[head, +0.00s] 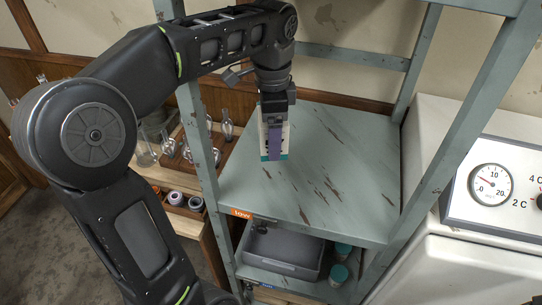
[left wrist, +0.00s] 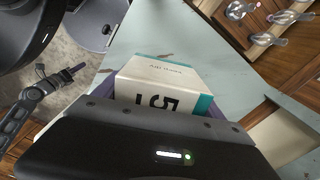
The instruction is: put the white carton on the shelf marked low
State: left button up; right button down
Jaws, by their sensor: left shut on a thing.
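The white carton (head: 285,137) has a teal band and dark print. It is upright at the shelf marked low (head: 330,190), a worn grey-green board with an orange label (head: 240,214) on its front edge. My left gripper (head: 273,138) reaches down from above and is shut on the carton. The carton's base looks at or very close to the board; I cannot tell whether it touches. In the left wrist view, the carton's top (left wrist: 165,78) shows between the purple fingers, with the board beyond it. My right gripper does not show in the head view.
The rack's posts (head: 205,150) stand around the board. A lower shelf holds a grey tray (head: 283,250) and jars (head: 340,273). A white appliance with a dial (head: 490,184) is at right, glassware (head: 185,150) at left. The board around the carton is clear.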

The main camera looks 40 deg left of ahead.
pick_arm(q)
jog(key=shift+s+d+r, duration=0.1)
jog(key=shift+s+d, duration=0.05)
notch_tip(320, 180, down, 6)
jog(key=b, duration=0.6)
jog(key=shift+p, duration=0.55)
jog(key=shift+f, duration=0.2)
notch_tip(320, 180, down, 3)
jog(key=shift+r, duration=0.1)
jog(key=shift+f, duration=0.45)
jog(key=shift+f, duration=0.1)
